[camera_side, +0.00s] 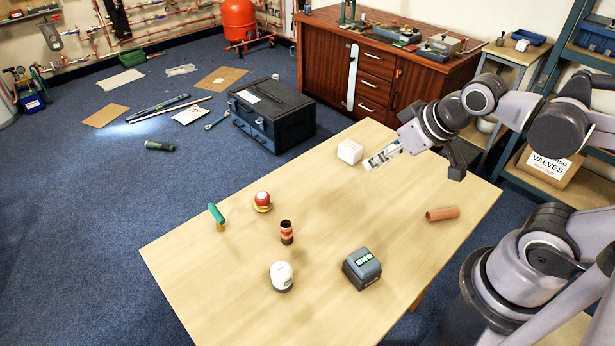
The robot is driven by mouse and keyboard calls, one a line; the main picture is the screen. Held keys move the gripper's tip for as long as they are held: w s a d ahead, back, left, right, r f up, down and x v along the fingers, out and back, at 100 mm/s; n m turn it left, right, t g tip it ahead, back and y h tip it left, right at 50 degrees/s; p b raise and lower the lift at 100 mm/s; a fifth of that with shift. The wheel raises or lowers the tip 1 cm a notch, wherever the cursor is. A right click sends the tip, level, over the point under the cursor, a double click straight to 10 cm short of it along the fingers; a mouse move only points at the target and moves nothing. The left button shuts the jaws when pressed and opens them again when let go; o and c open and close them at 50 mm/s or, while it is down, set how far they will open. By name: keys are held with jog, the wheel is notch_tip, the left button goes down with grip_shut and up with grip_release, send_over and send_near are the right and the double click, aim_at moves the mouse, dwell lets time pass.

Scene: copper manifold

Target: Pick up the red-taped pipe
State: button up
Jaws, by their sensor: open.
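The red-taped pipe (287,232) is a short, dark, open-topped piece with a red band around it. It stands upright near the middle of the wooden table (220,290). My gripper (384,154) is open and empty, above the table's far right part. It is well up and to the right of the red-taped pipe, clear of it. The fingertips are small and hard to make out.
Near the pipe stand a red-topped brass piece (262,201), a green-handled piece (217,217), a white-topped cylinder (282,276) and a dark grey device (361,268). A plain copper pipe (442,214) lies at right. A white block (349,152) sits near my gripper.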

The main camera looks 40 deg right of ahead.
jog(key=n+g, duration=0.7)
jog(key=n, duration=1.1)
send_over(287, 232)
jog(key=w+d, duration=0.1)
jog(key=w, duration=0.1)
jog(key=f, duration=1)
jog(key=shift+s+d+f, duration=0.1)
jog(key=shift+s, duration=0.1)
jog(key=shift+a+f, duration=0.25)
jog(key=shift+f, duration=0.3)
notch_tip(287, 232, down, 5)
jog(key=shift+s+d+f, duration=0.1)
jog(key=shift+f, duration=1.3)
jog(key=shift+s+d+f, duration=0.1)
jog(key=shift+f, duration=1.25)
